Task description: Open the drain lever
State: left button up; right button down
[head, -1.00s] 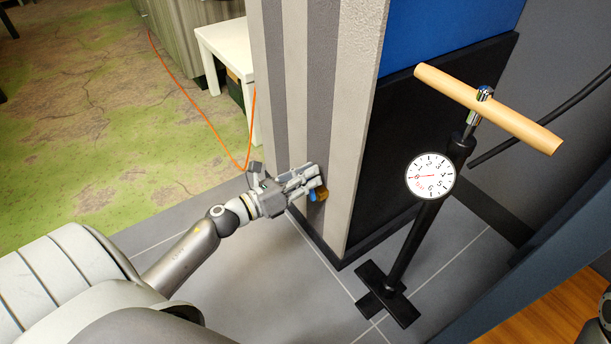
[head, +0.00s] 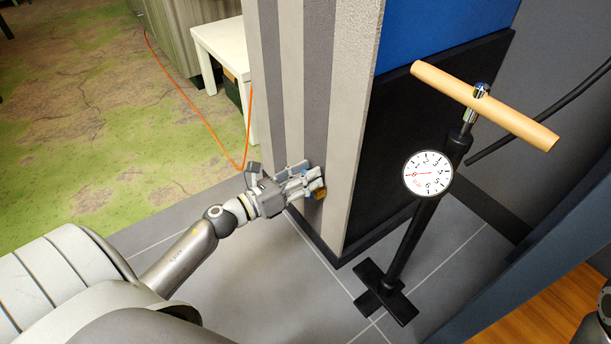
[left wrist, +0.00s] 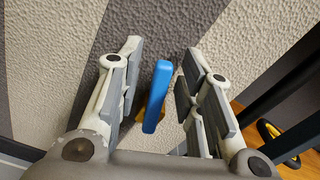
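The drain lever has a blue handle (left wrist: 157,95) and a brass-yellow body (left wrist: 141,113) behind it, set against a striped grey wall. In the head view the brass body (head: 320,193) shows just beyond my left gripper (head: 312,178), with a little blue between the fingers. In the left wrist view my left gripper (left wrist: 162,62) is open, one finger on each side of the blue handle. Gaps show between the handle and both fingers. The fingers hide part of the lever in the head view. My right gripper is not in view.
A black floor pump (head: 413,235) with a wooden handle (head: 485,105) and white gauge (head: 427,173) stands right of the wall corner. An orange cable (head: 195,107) hangs behind my left arm. A white table (head: 222,48) stands at the back. A dark blue-grey edge (head: 520,265) lies at right.

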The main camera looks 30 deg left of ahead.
pick_arm(q)
jog(key=v, duration=1.2)
dwell(0.5)
